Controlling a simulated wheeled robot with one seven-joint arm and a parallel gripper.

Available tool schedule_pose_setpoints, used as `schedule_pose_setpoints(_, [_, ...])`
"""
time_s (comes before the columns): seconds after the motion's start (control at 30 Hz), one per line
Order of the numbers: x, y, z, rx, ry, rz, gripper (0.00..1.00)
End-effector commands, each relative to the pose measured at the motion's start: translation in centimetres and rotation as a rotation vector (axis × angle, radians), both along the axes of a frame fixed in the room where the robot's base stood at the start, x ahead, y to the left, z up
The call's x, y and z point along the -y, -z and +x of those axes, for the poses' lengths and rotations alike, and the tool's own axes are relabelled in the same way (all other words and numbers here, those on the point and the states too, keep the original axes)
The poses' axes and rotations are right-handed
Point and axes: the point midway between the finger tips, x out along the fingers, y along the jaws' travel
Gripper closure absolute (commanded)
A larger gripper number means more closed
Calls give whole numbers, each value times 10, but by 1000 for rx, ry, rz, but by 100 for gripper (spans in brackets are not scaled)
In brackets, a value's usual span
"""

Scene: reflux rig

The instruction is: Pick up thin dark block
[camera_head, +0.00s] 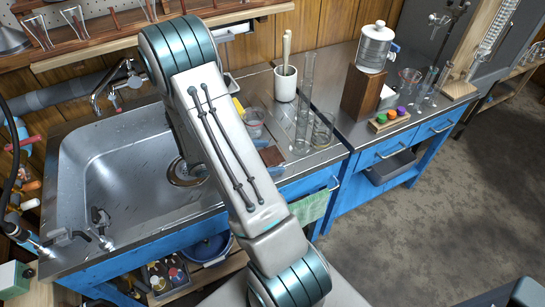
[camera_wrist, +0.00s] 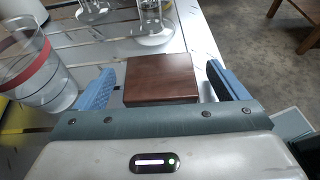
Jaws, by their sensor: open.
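The thin dark block (camera_wrist: 158,76) is a flat reddish-brown wooden piece. In the wrist view it lies between the two blue fingers of my gripper (camera_wrist: 162,88). The fingers are spread wide, with a visible gap on each side of the block, and its near edge is hidden by the gripper body. In the head view the block (camera_head: 271,156) shows on the metal counter just right of my arm.
A clear beaker with a red band (camera_wrist: 28,65) stands close left of my gripper. Glass cylinders (camera_head: 304,110) and a white mortar with pestle (camera_head: 286,83) stand behind the block. The sink (camera_head: 110,185) is to the left. The counter's front edge is close.

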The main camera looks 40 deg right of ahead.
Motion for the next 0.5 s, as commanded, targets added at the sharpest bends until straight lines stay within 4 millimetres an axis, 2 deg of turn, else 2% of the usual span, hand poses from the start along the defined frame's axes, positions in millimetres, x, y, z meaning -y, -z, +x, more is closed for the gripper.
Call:
schedule_pose_setpoints(0.07, [0,0,0,0,0,0,7])
schedule_pose_setpoints(0.2, [0,0,0,0,0,0,46])
schedule_pose_setpoints(0.23, [0,0,0,0,0,0,51])
schedule_pose_setpoints(0.5, [0,0,0,0,0,0,51])
